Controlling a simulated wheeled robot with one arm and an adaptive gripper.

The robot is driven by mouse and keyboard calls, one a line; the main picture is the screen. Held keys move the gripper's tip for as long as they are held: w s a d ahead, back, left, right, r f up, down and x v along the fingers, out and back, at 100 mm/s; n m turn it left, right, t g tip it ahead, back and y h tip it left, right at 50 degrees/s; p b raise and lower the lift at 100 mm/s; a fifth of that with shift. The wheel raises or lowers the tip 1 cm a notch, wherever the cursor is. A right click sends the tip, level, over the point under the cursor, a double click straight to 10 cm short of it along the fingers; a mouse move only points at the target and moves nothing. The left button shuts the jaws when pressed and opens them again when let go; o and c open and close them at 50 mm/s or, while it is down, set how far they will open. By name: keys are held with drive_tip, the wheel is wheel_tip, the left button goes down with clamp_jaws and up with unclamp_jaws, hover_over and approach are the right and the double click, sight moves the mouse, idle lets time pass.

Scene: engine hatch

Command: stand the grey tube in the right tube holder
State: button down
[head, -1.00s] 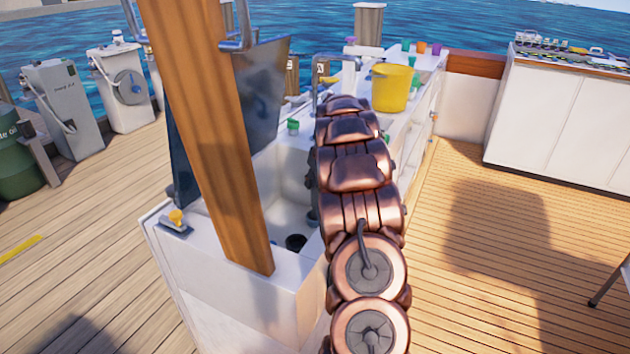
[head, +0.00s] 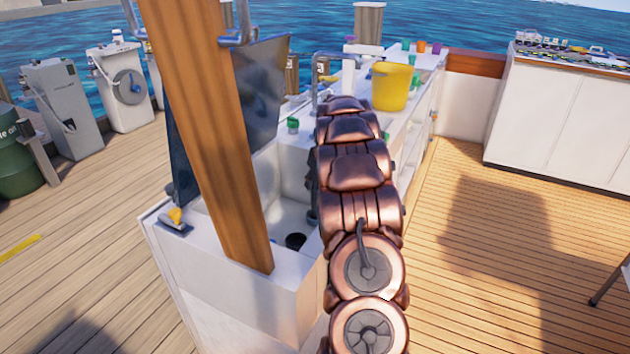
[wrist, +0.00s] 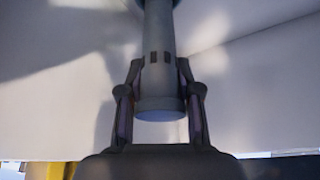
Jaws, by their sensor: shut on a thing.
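In the wrist view the grey tube (wrist: 158,92) is between the two fingers of my gripper (wrist: 160,75), which is shut on it. The tube runs up the picture, with its round end pointing towards the gripper's base. A darker collar shows around it at the top edge, and its far end is out of view. In the head view my arm hides the gripper and the tube. A dark round cup (head: 295,241) sits at the near end of the sink unit; I cannot tell whether it is a tube holder. I cannot make out the right tube holder.
A wooden post (head: 208,140) stands close to the left of my arm. Beyond it is a white sink (head: 290,212) with a tap. A yellow bucket (head: 391,87) stands on the counter behind.

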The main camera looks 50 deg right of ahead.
drive_tip(key=shift+f, duration=0.15)
drive_tip(key=c, duration=1.1)
unclamp_jaws()
drive_tip(key=shift+p+v, duration=0.55)
drive_tip(key=shift+v, duration=5)
drive_tip(key=shift+f, duration=0.1)
